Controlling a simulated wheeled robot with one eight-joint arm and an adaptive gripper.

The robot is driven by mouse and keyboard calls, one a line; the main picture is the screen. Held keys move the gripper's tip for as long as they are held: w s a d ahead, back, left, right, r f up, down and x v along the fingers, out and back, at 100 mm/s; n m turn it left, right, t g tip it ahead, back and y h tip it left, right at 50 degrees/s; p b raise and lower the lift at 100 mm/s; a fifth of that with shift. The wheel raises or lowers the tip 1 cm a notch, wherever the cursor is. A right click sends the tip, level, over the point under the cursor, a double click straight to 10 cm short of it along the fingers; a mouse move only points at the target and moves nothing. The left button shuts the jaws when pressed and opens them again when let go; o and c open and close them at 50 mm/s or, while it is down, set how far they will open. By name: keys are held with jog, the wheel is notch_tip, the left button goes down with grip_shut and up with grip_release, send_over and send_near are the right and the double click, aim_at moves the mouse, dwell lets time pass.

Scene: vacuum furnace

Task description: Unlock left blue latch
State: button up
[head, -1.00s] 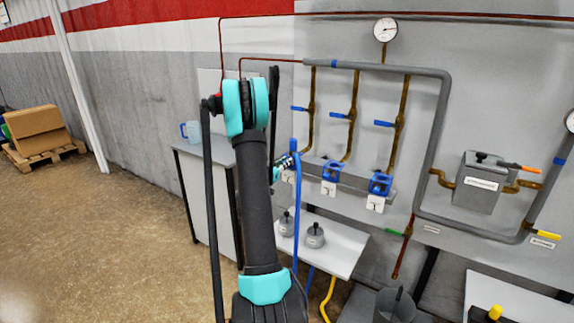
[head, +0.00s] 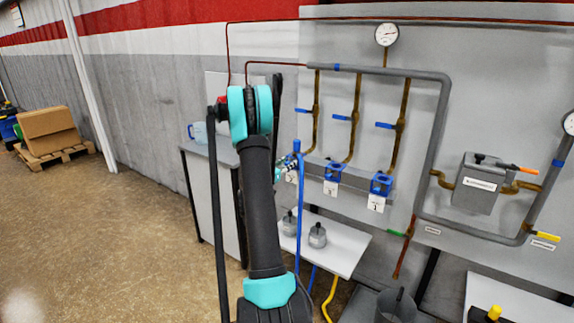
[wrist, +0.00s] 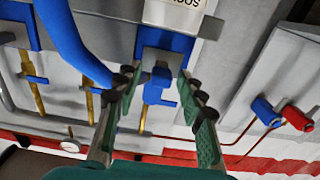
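In the head view, a row of blue latch fittings with white tags sits under brass pipes. The middle one (head: 334,172) and right one (head: 381,184) are clear; the left one is mostly hidden behind my gripper (head: 286,169). In the wrist view, my gripper (wrist: 157,112) is open, its green-padded fingers apart. Between and beyond them show a blue fitting (wrist: 165,42) under a white label and a small blue T-shaped part (wrist: 158,86). I see no clear contact; whether the T-shaped part is the latch or a valve handle I cannot tell.
A thick blue hose (wrist: 75,42) runs close beside one finger in the wrist view. Blue valve handles (head: 340,117) sit on the pipes above. A white shelf (head: 335,255) with grey weights (head: 317,236) is below.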

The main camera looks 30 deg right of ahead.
jog(key=v, duration=1.2)
